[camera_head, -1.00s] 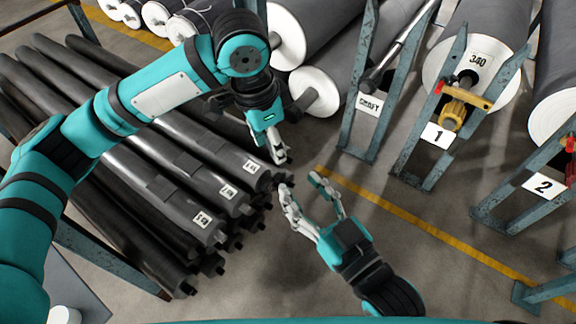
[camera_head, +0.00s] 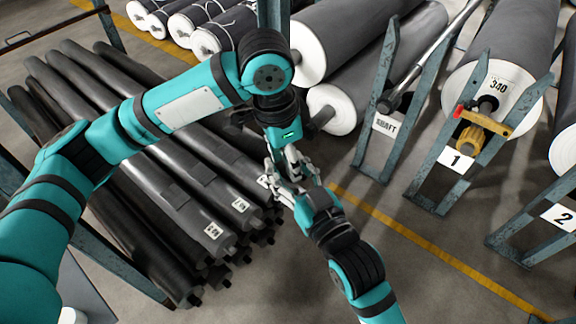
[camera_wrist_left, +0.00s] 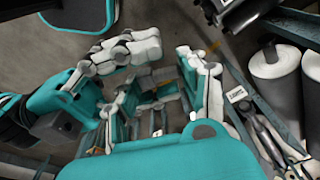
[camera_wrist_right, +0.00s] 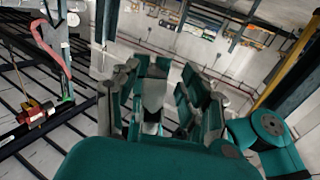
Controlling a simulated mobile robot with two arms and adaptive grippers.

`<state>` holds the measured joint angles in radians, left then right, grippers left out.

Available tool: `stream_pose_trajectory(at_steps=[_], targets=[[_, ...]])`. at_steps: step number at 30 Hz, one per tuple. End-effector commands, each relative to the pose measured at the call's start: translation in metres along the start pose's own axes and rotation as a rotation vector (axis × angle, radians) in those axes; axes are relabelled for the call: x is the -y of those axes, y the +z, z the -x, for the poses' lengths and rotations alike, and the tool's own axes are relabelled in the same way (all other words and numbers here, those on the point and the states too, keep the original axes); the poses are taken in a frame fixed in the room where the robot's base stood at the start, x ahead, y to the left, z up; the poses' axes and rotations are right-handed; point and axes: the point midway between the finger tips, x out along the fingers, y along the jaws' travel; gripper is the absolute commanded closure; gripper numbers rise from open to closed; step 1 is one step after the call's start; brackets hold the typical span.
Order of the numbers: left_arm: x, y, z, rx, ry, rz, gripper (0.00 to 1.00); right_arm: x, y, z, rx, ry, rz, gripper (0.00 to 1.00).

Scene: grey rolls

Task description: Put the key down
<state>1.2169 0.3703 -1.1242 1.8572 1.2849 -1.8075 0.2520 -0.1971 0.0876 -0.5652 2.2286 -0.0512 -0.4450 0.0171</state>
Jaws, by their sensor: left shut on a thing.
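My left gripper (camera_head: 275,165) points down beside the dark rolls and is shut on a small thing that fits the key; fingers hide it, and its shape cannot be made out. My right gripper (camera_head: 293,183) reaches up from below, its fingers close around the left gripper's tips. In the right wrist view, the right gripper's fingers (camera_wrist_right: 163,100) stand apart, with the left gripper's fingers between them. In the left wrist view the two grippers overlap, and whether the right one touches the key cannot be told.
A stack of dark rolls (camera_head: 150,165) lies to the left. Large white-ended rolls (camera_head: 332,108) and blue-grey stands marked SHAFT (camera_head: 386,126), 1 (camera_head: 457,161) and 2 (camera_head: 562,216) stand at the back and right. A yellow line (camera_head: 400,230) crosses clear floor at the lower right.

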Motion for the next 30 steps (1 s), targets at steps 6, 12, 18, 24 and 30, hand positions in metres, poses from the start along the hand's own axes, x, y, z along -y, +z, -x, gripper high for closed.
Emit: stream_pose_trajectory(at_steps=[6,12,18,24,30], targets=[[0.0000,-0.0002,0.0002,-0.001,0.000,0.000,0.89,0.0000,0.0000,0.0003,0.000,0.000,0.000,0.83],[0.0004,-0.0009,0.0003,-0.003,-0.001,0.001,0.88,0.0014,-0.0004,0.0004,-0.001,-0.003,-0.002,1.00],[0.0008,-0.0018,0.0007,-0.007,-0.002,0.001,0.46,0.0029,-0.0008,0.0006,-0.002,-0.006,-0.004,1.00],[-0.0005,-0.0026,0.0010,-0.009,0.000,0.000,0.29,0.0033,0.0000,0.0004,0.000,-0.007,-0.005,1.00],[-0.0016,-0.0032,0.0019,-0.011,0.002,-0.003,0.29,0.0033,0.0017,0.0002,0.004,-0.007,-0.006,1.00]])
